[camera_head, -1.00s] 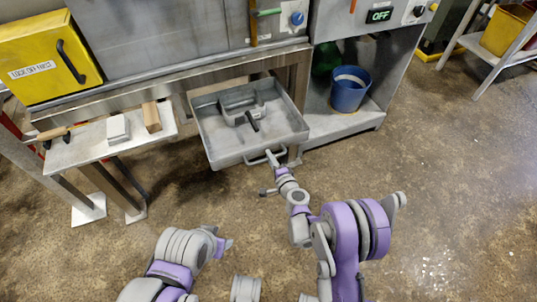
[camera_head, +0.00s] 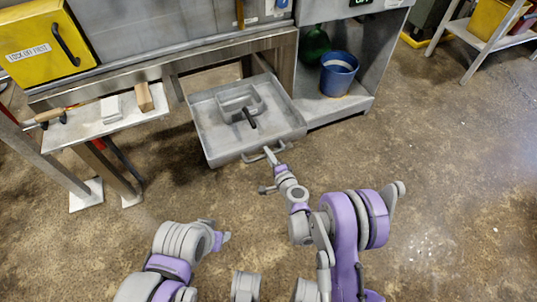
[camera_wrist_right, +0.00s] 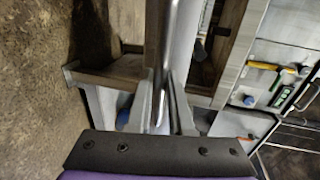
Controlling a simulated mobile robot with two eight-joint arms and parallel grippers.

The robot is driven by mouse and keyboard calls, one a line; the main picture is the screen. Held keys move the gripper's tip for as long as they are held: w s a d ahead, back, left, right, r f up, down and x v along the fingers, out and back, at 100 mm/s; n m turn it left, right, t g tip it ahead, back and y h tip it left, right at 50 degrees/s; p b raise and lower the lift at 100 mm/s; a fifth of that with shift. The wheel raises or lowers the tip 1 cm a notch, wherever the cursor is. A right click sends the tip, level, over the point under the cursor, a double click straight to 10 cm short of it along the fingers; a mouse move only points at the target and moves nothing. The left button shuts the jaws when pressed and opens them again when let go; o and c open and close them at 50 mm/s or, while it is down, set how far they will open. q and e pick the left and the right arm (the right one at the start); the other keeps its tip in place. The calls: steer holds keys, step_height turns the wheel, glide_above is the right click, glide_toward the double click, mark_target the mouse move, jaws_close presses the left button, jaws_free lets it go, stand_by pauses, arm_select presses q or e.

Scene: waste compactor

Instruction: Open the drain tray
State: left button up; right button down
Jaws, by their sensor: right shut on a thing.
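The grey metal drain tray (camera_head: 213,130) juts out from under the compactor toward me, in the middle of the head view. A smaller bin with a dark handle sits inside it. The tray's bar handle (camera_head: 252,157) is on its near wall. My right gripper (camera_head: 271,157) is shut on this handle at its right part. In the right wrist view the handle bar (camera_wrist_right: 163,70) runs between the fingers (camera_wrist_right: 158,115). My left gripper (camera_head: 224,237) is low in the head view, away from the tray, and its jaws are too small to judge.
A side shelf (camera_head: 90,125) with a brush and blocks stands left of the tray. A blue bucket (camera_head: 338,75) and a green round object (camera_head: 314,45) stand in the bay at right. A yellow box (camera_head: 38,42) is at the upper left.

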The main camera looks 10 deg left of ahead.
steer(key=c, duration=0.8)
jaws_free()
steer(key=p+v, duration=0.1)
steer(key=v, duration=1)
